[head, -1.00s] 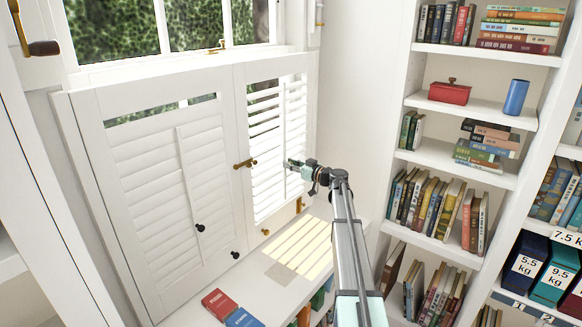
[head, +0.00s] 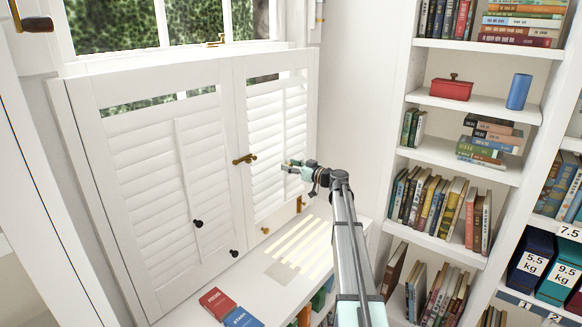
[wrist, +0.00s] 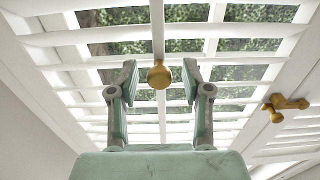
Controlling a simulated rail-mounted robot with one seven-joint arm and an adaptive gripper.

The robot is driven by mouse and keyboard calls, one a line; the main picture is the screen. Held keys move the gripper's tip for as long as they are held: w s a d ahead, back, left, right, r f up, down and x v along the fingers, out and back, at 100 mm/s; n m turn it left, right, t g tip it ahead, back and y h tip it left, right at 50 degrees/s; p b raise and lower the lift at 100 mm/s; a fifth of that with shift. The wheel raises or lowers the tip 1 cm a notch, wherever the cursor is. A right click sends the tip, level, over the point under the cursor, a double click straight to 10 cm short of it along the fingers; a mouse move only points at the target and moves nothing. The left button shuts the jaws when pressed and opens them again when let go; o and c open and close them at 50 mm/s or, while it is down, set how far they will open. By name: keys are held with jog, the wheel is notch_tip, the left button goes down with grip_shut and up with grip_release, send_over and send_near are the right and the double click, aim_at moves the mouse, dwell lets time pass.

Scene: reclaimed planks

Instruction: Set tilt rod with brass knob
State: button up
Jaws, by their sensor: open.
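In the wrist view the knob appears between my gripper's (wrist: 159,71) spread fingers, with a gap on each side. I cannot tell whether it is fully between them in depth. In the head view my gripper (head: 287,167) is at the right panel and hides the knob. The panel's slats (head: 268,165) look nearly closed from the head, while the wrist view, from below, shows greenery through gaps.
The left panel's tilt rod (head: 184,170) has a black knob (head: 198,223). A brass latch (head: 243,160) is near the panels' meeting edge; it also shows in the wrist view (wrist: 284,106). Books (head: 217,302) lie on the sill below. Bookshelves (head: 437,152) stand to the right.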

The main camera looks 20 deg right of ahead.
jog(key=shift+s, duration=0.1)
jog(key=v, duration=1.2)
